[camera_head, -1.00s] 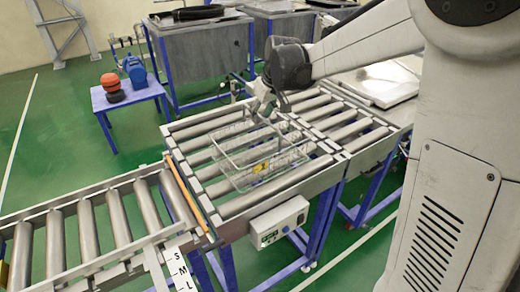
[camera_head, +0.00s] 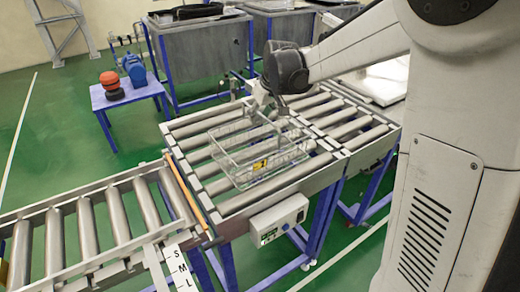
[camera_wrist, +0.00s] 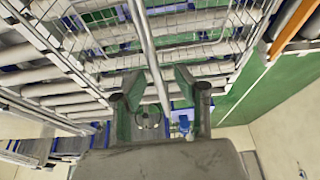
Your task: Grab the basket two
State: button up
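A wire basket (camera_head: 233,172) with a yellow tag (camera_head: 260,165) on its near side stands on the roller conveyor. My gripper (camera_head: 262,108) is over the basket's far side, pointing down. In the wrist view, the fingers of my gripper (camera_wrist: 160,98) stand apart, and a thin metal bar (camera_wrist: 148,45), seemingly the basket's handle, runs into the space between them. I cannot tell whether the fingers touch it. The basket's wire mesh (camera_wrist: 200,48) shows beyond the fingers. I cannot read a number on the tag.
The roller conveyor (camera_head: 250,200) has a control box (camera_head: 278,220) on its front. A lower roller line (camera_head: 100,222) with S, M, L marks joins at left. A blue table (camera_head: 130,95) with a red-and-black item and blue motor stands behind. Grey tanks (camera_head: 200,55) stand farther back.

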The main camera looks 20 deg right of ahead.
dwell(0.3)
grip_shut()
dwell(0.4)
